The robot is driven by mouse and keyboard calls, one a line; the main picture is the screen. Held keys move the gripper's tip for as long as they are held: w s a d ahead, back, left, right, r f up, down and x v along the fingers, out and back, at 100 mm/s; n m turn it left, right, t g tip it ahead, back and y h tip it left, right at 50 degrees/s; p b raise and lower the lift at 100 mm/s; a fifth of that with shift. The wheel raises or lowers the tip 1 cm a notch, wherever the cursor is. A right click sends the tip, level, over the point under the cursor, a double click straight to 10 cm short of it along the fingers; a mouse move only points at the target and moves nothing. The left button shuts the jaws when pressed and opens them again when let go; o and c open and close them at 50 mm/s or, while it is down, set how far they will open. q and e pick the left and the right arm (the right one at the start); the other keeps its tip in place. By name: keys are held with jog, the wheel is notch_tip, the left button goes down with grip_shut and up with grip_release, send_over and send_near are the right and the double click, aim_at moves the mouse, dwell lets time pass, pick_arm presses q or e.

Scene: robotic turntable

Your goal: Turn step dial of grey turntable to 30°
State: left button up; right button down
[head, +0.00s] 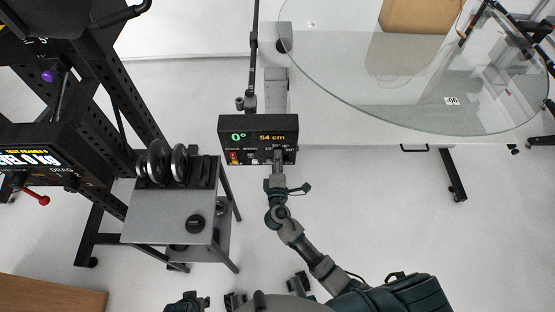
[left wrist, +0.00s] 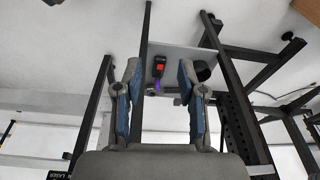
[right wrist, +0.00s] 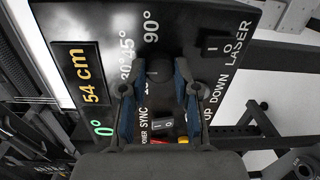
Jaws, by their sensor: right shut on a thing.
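The black control box (head: 229,145) stands in the middle of the head view, showing a green 0° and a yellow 54 cm. In the right wrist view its panel (right wrist: 100,25) shows the same readings and angle labels including 45° and 90°. The dark round step dial (right wrist: 159,74) is between the fingers of my right gripper (right wrist: 160,80), which is shut on it and partly hides it. The pointer direction cannot be made out. In the head view the right gripper (head: 278,153) covers the dial. My left gripper (left wrist: 159,76) is open and empty.
A large round glass plate (head: 390,65) fills the upper right. A grey side table (head: 160,230) with black discs stands left of the box, beside a black perforated frame (head: 110,95).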

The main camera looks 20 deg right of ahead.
jog(key=shift+m, duration=0.6)
jog(key=shift+f, duration=0.1)
jog(key=c, duration=0.9)
grip_release()
jog(key=shift+o, duration=0.2)
jog(key=shift+s, duration=0.1)
jog(key=v, duration=1.2)
